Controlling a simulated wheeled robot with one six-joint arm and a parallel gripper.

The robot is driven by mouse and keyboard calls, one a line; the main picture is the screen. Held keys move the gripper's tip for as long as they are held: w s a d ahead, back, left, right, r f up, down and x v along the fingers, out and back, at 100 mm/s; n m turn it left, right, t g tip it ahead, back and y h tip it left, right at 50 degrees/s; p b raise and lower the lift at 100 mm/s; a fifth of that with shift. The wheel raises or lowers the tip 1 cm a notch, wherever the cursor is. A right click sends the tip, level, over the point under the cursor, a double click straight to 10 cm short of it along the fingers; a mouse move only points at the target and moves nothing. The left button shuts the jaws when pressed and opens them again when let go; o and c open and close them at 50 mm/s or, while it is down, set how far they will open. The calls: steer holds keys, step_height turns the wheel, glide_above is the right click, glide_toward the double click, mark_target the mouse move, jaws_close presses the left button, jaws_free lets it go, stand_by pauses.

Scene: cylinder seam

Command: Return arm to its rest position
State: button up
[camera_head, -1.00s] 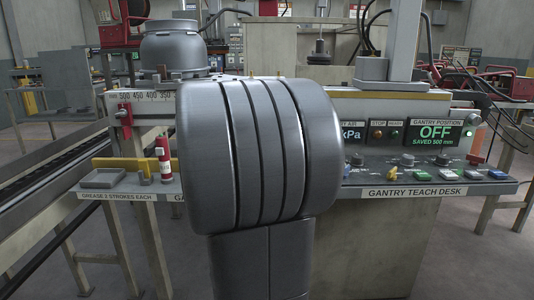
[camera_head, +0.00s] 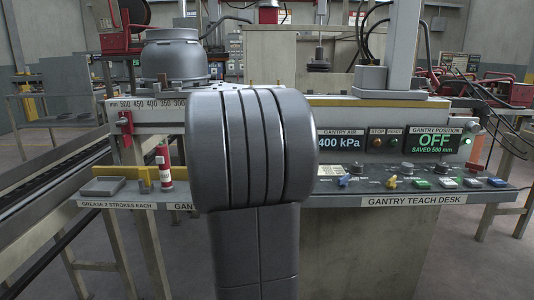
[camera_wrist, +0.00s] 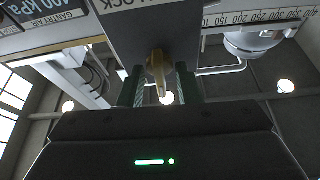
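My arm's large grey rounded link fills the middle of the head view and hides part of the desk. My gripper is not seen in the head view. In the wrist view, the two dark green fingers of my gripper (camera_wrist: 160,88) stand apart. A brass-coloured lever or knob (camera_wrist: 158,70) appears between them, below a panel with lettering ending in "LOCK" (camera_wrist: 130,4). Gaps show on both sides of it, and I cannot tell its depth from the fingers.
The gantry teach desk (camera_head: 420,201) spans the right, with knobs, coloured buttons and displays reading 400 kPa and OFF. A grey tray (camera_head: 103,186) and a red-and-white cylinder (camera_head: 164,168) stand on the left shelf. A scale rail (camera_head: 150,104) and grey pot (camera_head: 174,56) are behind.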

steer(key=b+v, duration=0.1)
steer(key=v, duration=1.3)
steer(key=w+r+m+g+h+p, duration=0.1)
steer(key=w+r+m+h+p, duration=0.4)
steer(key=w+m+p, duration=0.5)
steer(key=w+p, duration=0.3)
steer(key=shift+r+m+g, duration=0.3)
steer(key=shift+g, duration=0.1)
steer(key=shift+a+f+m+p, duration=0.1)
steer(key=shift+f+m+p, duration=0.1)
steer(key=shift+m+p, duration=0.1)
